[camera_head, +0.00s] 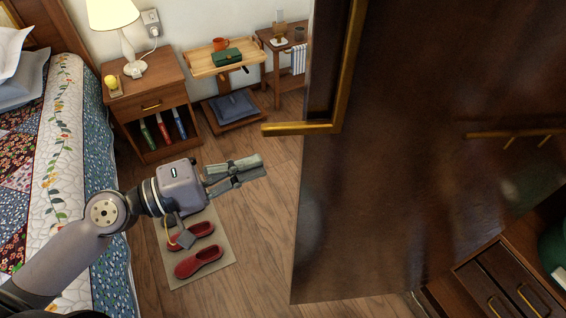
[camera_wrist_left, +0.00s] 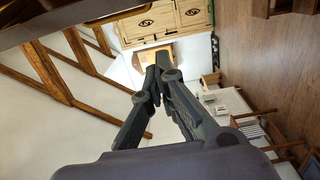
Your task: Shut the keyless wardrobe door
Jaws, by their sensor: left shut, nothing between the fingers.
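The wardrobe door (camera_head: 400,210) is a dark, glossy brown panel that fills the right half of the head view and stands open. A bent brass bar (camera_head: 345,75) runs down near its left edge and turns left at the bottom. I see no key on the visible part. My left gripper (camera_head: 262,166) is shut and empty, a little left of the door's free edge and below the brass bar in the picture. I cannot tell the depth gap. The wrist view shows its fingers (camera_wrist_left: 158,78) together with nothing between them. My right gripper is not in view.
Red shoes (camera_head: 200,262) lie on a mat below my left arm. A bed (camera_head: 65,170) stands at left, a nightstand (camera_head: 150,95) with a lamp behind. Dark drawers (camera_head: 510,285) show at lower right. The wood floor (camera_head: 265,240) between mat and door is clear.

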